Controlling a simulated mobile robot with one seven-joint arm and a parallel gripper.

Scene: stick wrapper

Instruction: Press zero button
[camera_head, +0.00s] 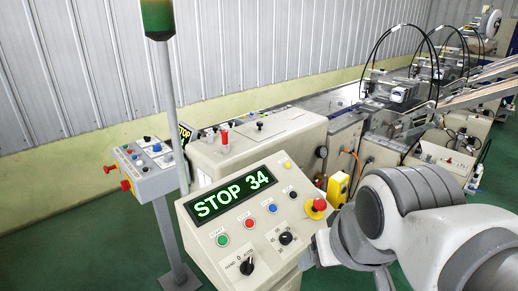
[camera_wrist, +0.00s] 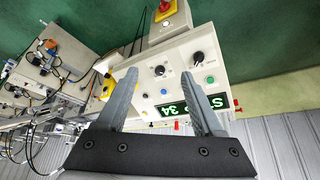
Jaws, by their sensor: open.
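The slanted beige control panel (camera_head: 215,262) shows a lit display (camera_head: 233,195) reading STOP 34. Its buttons run in a slanted row: green (camera_head: 222,240), red (camera_head: 249,223), blue (camera_head: 272,208) and black (camera_head: 293,195). Their small labels are hard to read, so I cannot tell which is the zero button. In the wrist view the blue button (camera_wrist: 163,91) shows between the fingers, and the black button (camera_wrist: 145,96) lies beside it. My gripper (camera_wrist: 160,73) is open and empty, facing the panel. In the head view my wrist hides most of it.
Two black knobs (camera_head: 285,238) (camera_head: 247,266) and a red emergency stop (camera_head: 318,204) sit on the panel. A signal-light pole (camera_head: 170,100) stands behind it. A grey button box (camera_head: 146,165) stands left. Machinery fills the back right.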

